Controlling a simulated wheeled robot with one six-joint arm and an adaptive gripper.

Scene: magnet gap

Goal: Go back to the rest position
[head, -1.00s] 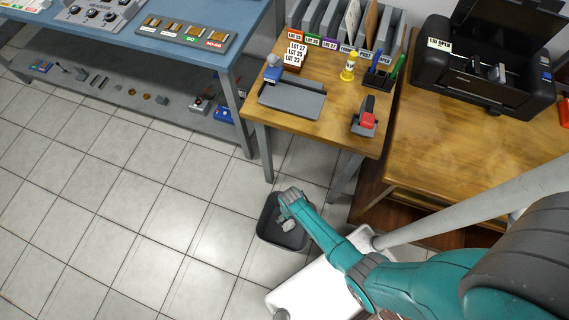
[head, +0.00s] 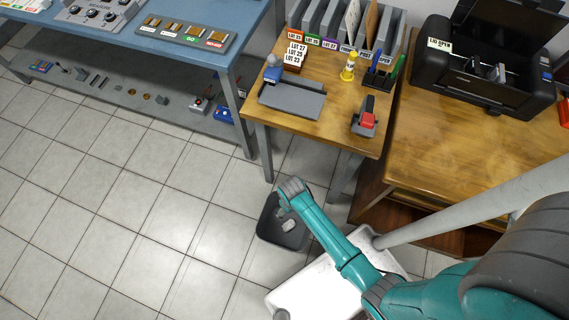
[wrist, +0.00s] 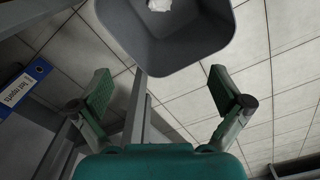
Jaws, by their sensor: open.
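My gripper (wrist: 163,98) is open and empty in the wrist view, its two fingers spread wide. The grey bin (wrist: 190,55) shows just beyond the fingers, with a crumpled white thing (wrist: 159,5) inside it. In the head view my arm reaches down over the bin (head: 268,233), which stands on the floor. A small pale piece (head: 289,225) lies in the bin. My fingers are mostly hidden behind my wrist in the head view.
A wooden desk (head: 335,115) with a stamp, tray and file holders stands beyond the bin. A printer (head: 485,65) sits on the right cabinet. A blue workbench (head: 190,58) is at upper left. The tiled floor (head: 120,240) at left is clear.

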